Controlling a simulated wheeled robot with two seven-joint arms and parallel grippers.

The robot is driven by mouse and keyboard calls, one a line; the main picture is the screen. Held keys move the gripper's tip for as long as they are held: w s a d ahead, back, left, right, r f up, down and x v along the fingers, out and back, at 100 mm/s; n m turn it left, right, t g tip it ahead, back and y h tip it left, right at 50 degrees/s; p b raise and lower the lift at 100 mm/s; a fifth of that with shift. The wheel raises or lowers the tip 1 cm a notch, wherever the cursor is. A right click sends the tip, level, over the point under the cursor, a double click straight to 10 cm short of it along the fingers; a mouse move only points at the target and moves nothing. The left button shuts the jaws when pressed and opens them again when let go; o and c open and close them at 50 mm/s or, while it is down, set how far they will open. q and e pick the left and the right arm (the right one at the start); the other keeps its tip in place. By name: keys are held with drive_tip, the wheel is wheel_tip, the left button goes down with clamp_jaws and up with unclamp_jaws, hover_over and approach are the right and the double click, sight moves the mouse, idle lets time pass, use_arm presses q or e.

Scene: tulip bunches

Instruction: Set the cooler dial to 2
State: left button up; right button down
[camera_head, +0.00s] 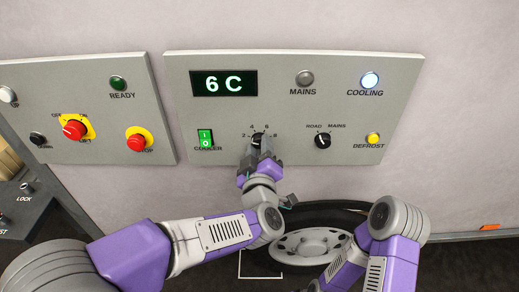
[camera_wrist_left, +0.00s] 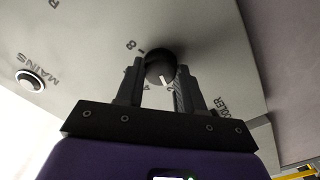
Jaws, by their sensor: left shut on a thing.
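The cooler dial (camera_head: 258,136) is a black round knob on the right grey panel, with marks 2, 4, 6 and 8 around it. In the left wrist view the knob (camera_wrist_left: 160,66) sits between the fingers, and its white pointer aims down, near the 4 and 2 marks; the exact setting is hard to tell. My left gripper (camera_head: 256,150) is shut on the knob, partly covering it in the head view. The green display (camera_head: 224,83) reads 6 C. My right gripper is out of view; only its arm shows at the lower right.
A green rocker switch (camera_head: 205,138) is left of the dial. The ROAD/MAINS selector (camera_head: 322,140) and yellow DEFROST button (camera_head: 373,139) are to its right. The left panel has a red knob (camera_head: 73,130) and a red STOP button (camera_head: 136,143). A wheel (camera_head: 312,246) lies below.

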use_arm(q)
drive_tip(key=o, duration=1)
drive_tip(key=shift+o, duration=0.2)
drive_tip(key=s+p, duration=0.1)
drive_tip(key=s, duration=0.6)
drive_tip(key=shift+s, duration=0.25)
